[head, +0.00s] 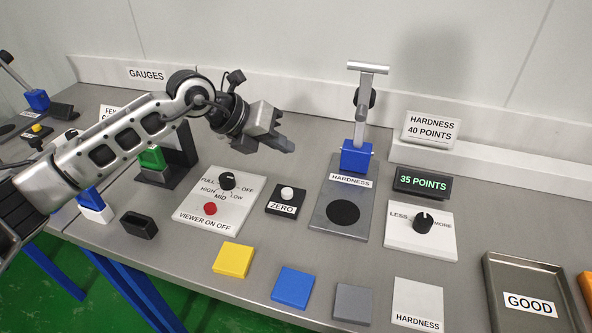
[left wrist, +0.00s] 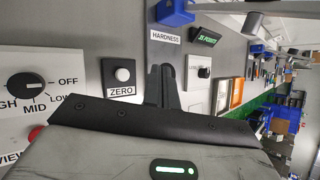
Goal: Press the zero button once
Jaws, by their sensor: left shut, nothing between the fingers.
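The zero button is a white round knob (head: 287,193) on a small black box labelled ZERO (head: 283,208), in the middle of the bench in the head view. It also shows in the left wrist view as a white button (left wrist: 122,74) on its dark box, left of the fingers. My left gripper (head: 287,147) is shut and empty. It hangs above and behind the zero box, apart from the button. Its fingers also show in the left wrist view (left wrist: 163,85). My right gripper is not in view.
Left of the zero box is a viewer panel (head: 242,207) with a black dial and red button. Right is the hardness stand (head: 325,222) with its upright lever. A dial plate (head: 438,239) and a 35 POINTS display (head: 422,184) stand farther right. Coloured tiles (head: 233,260) lie in front.

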